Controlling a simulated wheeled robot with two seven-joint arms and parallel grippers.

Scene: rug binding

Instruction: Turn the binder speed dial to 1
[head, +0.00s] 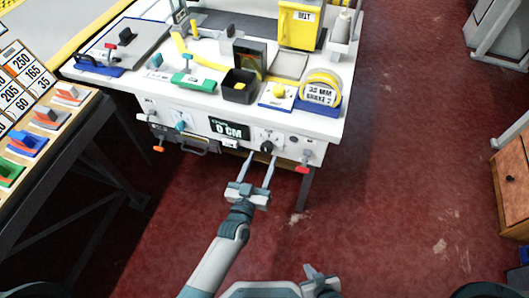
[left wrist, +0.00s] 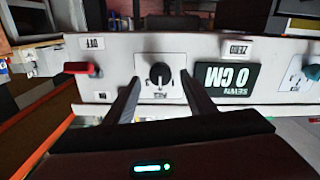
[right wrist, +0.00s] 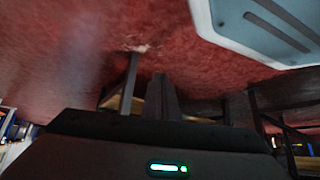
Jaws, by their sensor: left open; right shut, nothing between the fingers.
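The speed dial is a black knob (head: 267,146) on a white plate on the front panel of the white binding machine (head: 200,150). In the left wrist view the same black knob (left wrist: 160,74) shows on its white plate, upside down. My left gripper (head: 260,158) is open, its two fingers pointing at the panel on either side of the knob. In the left wrist view the left gripper's fingers (left wrist: 160,95) stand apart below the knob; I cannot tell if they touch it. My right gripper (right wrist: 158,90) is shut and empty, low over the red floor.
A display reading 0 CM (head: 230,128) sits left of the dial, and a red-tipped lever (head: 303,169) to its right. A teal knob (head: 181,126) is further left. The red floor to the right is open.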

